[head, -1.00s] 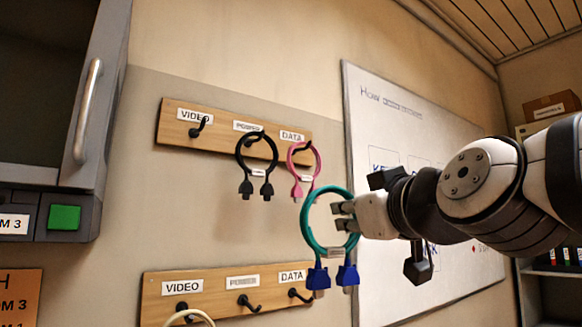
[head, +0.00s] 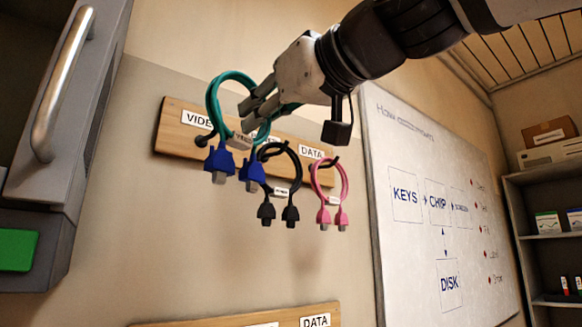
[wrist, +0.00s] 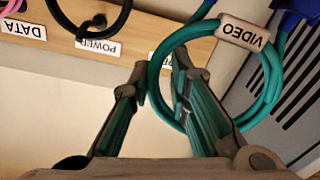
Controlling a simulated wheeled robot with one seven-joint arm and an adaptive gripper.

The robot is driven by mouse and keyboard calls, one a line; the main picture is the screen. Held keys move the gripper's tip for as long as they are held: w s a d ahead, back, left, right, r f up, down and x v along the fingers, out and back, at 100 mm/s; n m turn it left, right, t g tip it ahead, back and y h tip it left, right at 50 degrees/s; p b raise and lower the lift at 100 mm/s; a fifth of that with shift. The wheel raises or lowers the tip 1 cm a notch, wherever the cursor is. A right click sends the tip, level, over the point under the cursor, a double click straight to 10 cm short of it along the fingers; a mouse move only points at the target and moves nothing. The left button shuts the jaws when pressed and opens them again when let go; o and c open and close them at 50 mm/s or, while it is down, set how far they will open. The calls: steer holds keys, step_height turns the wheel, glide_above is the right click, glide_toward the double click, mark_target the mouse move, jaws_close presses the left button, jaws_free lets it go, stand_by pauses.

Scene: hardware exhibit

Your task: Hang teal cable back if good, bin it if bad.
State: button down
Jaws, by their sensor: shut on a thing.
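The teal cable (head: 213,98) is a loop with two blue connectors (head: 219,163) hanging down. My gripper (head: 250,107) is shut on the right side of the loop and holds it in front of the upper wooden rack (head: 172,133), by its VIDEO label (head: 197,119). The cable's tag reads VIDEO in the wrist view (wrist: 243,33). A dark hook (head: 203,141) shows beside the loop's lower left; I cannot tell whether the loop is around it or only in front. In the wrist view the teal cable (wrist: 160,100) passes at my fingertips (wrist: 165,80).
A black cable (head: 291,165) and a pink cable (head: 316,180) hang on the upper rack to the right. A lower rack (head: 330,315) shows at the bottom. A grey cabinet (head: 90,110) with a handle stands close at left. A whiteboard (head: 410,150) is at right.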

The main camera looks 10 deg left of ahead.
steer(key=x, duration=0.3)
steer(key=f+p+x, duration=0.1)
steer(key=x, duration=0.3)
steer(key=f+x, duration=0.1)
steer(key=x, duration=0.2)
steer(key=shift+w, duration=0.4)
steer(key=shift+f, duration=0.2)
stand_by(0.7)
steer(key=shift+a+f, duration=0.1)
stand_by(0.6)
steer(key=c, duration=1.4)
jaws_free()
